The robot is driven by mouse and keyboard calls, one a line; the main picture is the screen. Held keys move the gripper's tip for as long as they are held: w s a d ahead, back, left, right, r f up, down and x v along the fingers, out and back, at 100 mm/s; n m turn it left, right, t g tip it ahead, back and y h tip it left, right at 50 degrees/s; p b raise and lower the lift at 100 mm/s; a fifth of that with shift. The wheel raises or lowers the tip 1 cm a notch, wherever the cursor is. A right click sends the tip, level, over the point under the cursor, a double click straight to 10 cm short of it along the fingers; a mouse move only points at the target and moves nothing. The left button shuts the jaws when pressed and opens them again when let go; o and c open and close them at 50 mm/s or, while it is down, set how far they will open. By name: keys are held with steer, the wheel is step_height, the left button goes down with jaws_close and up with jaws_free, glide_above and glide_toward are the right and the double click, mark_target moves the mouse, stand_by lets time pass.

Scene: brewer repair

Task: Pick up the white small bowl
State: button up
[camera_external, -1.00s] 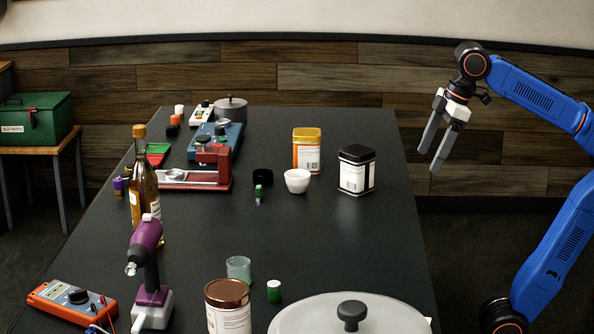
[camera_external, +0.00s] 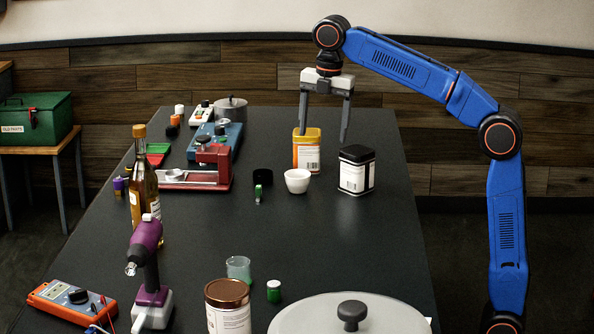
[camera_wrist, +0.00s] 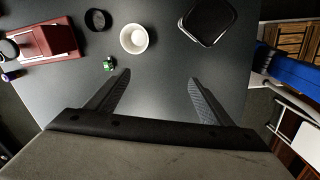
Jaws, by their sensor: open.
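The white small bowl (camera_external: 297,181) stands upright on the dark table, in front of the yellow tin and left of the black tin. It also shows in the wrist view (camera_wrist: 134,38), near the top, and looks empty. My gripper (camera_external: 323,138) is open and empty, pointing down above the table, higher than the bowl and apart from it. In the wrist view the fingers (camera_wrist: 158,82) are spread wide, with the bowl beyond their tips and slightly left.
The yellow tin (camera_external: 307,150) and black tin (camera_external: 356,170) stand close to the bowl. A black ring (camera_external: 263,177) and small green item (camera_external: 258,194) are to its left. A red device (camera_external: 208,172) is further left. The table in front of the bowl is clear.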

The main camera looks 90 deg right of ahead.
mark_target(298, 174)
steer(key=w+d+f+n+g, duration=0.1)
steer(key=w+d+f+n, duration=0.3)
steer(key=w+d, duration=0.25)
steer(key=shift+w+a+f, duration=0.1)
steer(key=shift+f, duration=2.9)
steer(key=shift+w+a+f, duration=0.1)
steer(key=shift+f, duration=2.85)
steer(key=c, duration=1.2)
